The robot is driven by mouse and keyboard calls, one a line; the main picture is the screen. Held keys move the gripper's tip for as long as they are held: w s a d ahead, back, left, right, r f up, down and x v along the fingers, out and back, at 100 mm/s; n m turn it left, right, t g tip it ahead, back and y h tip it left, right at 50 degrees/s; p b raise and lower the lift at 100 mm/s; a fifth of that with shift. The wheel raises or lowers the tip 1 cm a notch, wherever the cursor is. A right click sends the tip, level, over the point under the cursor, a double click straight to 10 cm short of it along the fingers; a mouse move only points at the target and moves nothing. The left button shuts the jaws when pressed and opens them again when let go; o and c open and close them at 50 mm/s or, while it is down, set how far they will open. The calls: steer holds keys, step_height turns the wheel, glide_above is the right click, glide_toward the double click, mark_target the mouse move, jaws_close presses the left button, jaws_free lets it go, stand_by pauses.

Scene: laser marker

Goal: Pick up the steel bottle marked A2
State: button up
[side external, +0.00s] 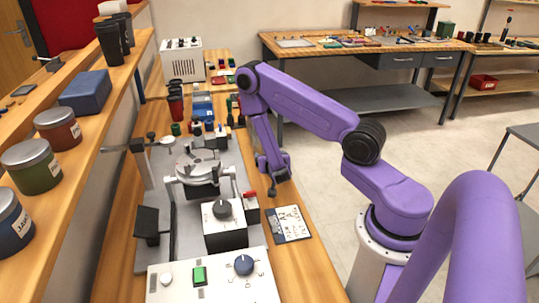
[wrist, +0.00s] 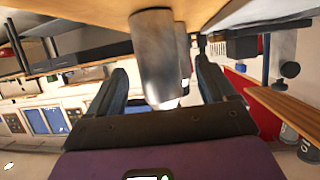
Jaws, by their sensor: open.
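In the wrist view a grey metal cylinder, the likely steel bottle (wrist: 155,55), stands out between my two fingers. No A2 mark can be read on it. My gripper (wrist: 162,82) is open, with one finger on each side of the cylinder and a visible gap on both sides. In the side external view my gripper (side external: 272,188) points down beside the right edge of the machine, low over the wooden bench. I cannot pick out the bottle in that view; it may be hidden by my gripper or the machine.
The laser machine (side external: 222,212) with its knobs stands close left of my gripper. A marked card (side external: 288,223) lies on the bench (side external: 305,262) in front. Dark and red cups (side external: 175,105) stand farther back. A shelf (side external: 95,120) with jars runs along the left.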

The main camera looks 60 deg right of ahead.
steer(key=shift+x, duration=1.95)
steer(key=shift+r, duration=0.15)
steer(key=c, duration=1.1)
